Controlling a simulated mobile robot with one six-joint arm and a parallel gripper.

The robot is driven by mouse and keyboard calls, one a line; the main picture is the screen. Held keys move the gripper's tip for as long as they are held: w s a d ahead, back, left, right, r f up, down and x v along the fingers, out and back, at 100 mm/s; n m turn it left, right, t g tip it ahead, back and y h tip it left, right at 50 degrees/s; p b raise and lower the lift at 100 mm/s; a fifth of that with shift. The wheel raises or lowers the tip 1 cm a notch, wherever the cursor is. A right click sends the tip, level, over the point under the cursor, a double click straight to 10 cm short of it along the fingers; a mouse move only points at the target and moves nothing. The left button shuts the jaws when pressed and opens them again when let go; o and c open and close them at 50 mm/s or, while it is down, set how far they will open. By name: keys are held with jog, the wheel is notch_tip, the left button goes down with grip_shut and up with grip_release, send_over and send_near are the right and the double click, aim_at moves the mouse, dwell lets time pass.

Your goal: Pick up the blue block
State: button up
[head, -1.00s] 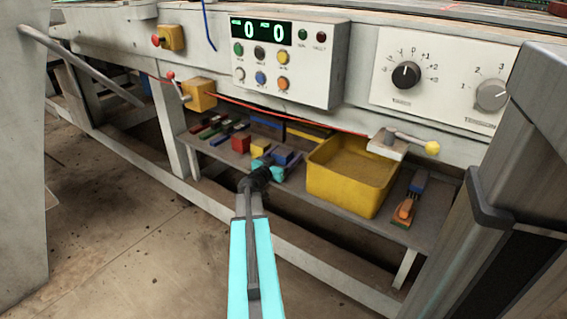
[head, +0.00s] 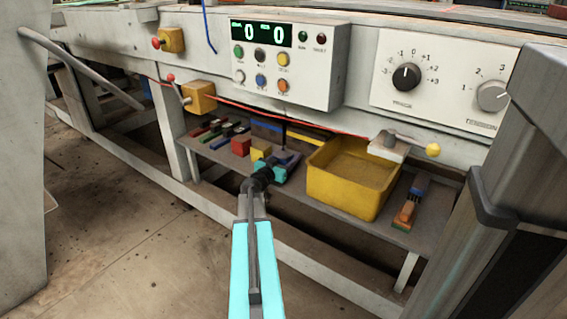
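A small blue block (head: 284,156) sits on the grey shelf under the machine, left of the yellow bin in the head view. It is mostly hidden by my gripper (head: 287,163), whose teal body and dark fingers are right at it. The fingers are small and dark here, so I cannot tell whether they are open or shut, or whether they touch the block.
A yellow bin (head: 320,184) stands close to the right of my gripper. A yellow block (head: 261,145) and a red block (head: 240,145) sit to its left. A brush-like orange item (head: 405,214) lies right of the bin. The machine's panel overhangs the shelf.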

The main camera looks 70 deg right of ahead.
jog(key=shift+c, duration=1.4)
jog(key=shift+r, duration=0.1)
notch_tip(320, 180, up, 28)
jog(key=p, duration=1.3)
